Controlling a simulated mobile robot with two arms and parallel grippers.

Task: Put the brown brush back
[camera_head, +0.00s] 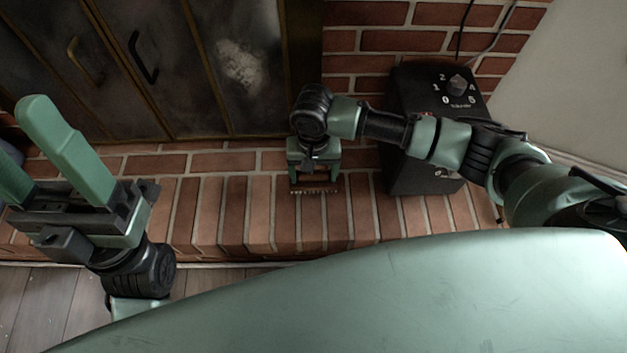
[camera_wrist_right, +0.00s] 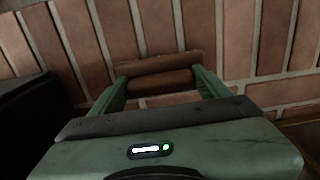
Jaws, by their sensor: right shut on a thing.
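The brown brush (camera_head: 316,188) is between the fingers of my right gripper (camera_head: 314,178), low over the brick hearth in the head view. Its bristle edge shows below the fingers. In the right wrist view the brown brush (camera_wrist_right: 158,80) lies crosswise between the two green fingertips, which are shut on it. I cannot tell whether the brush touches the bricks. My left gripper (camera_head: 22,140) is at the left of the head view, with its green fingers apart and nothing seen between them.
The brick hearth (camera_head: 235,205) runs across the front, with bare brick left of the right gripper. A black heater box (camera_head: 420,150) with a numbered dial stands close to the right, under my right arm. Dark metal fireplace doors (camera_head: 180,65) are behind. A cable hangs at the upper right.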

